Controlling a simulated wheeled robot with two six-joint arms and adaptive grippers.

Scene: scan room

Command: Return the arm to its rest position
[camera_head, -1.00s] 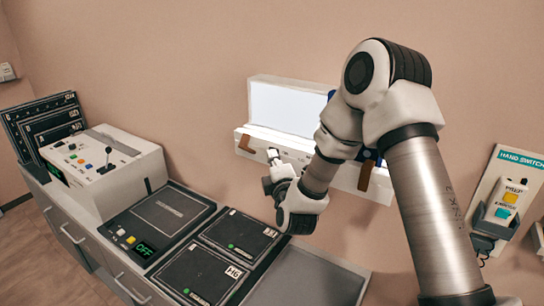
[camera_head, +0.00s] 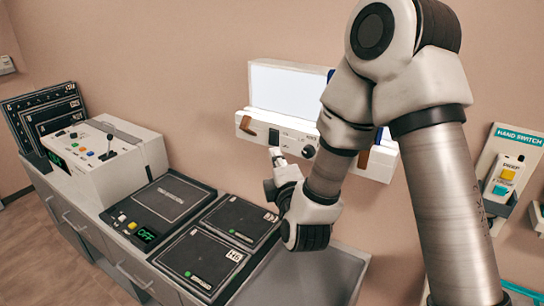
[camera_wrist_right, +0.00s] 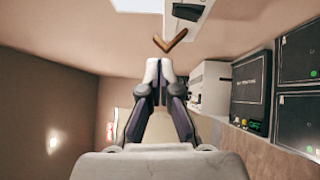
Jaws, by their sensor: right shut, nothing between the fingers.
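My right arm reaches in from the lower right of the head view and bends down at its elbow. My right gripper (camera_head: 275,155) is shut and empty, in front of the lower edge of the white light box (camera_head: 288,88) on the wall. In the right wrist view the right gripper (camera_wrist_right: 158,68) shows its two fingertips together with nothing between them. A brown clip (camera_wrist_right: 171,42) of the light box shows just beyond the fingertips. My left gripper is in neither view.
A counter holds a control console (camera_head: 100,155), a black panel with a green OFF display (camera_head: 148,236) and dark cassettes (camera_head: 201,262). More plates (camera_head: 48,118) lean at the back left. A hand switch holder (camera_head: 505,180) hangs on the right wall. Bare grey counter (camera_head: 310,275) lies below my gripper.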

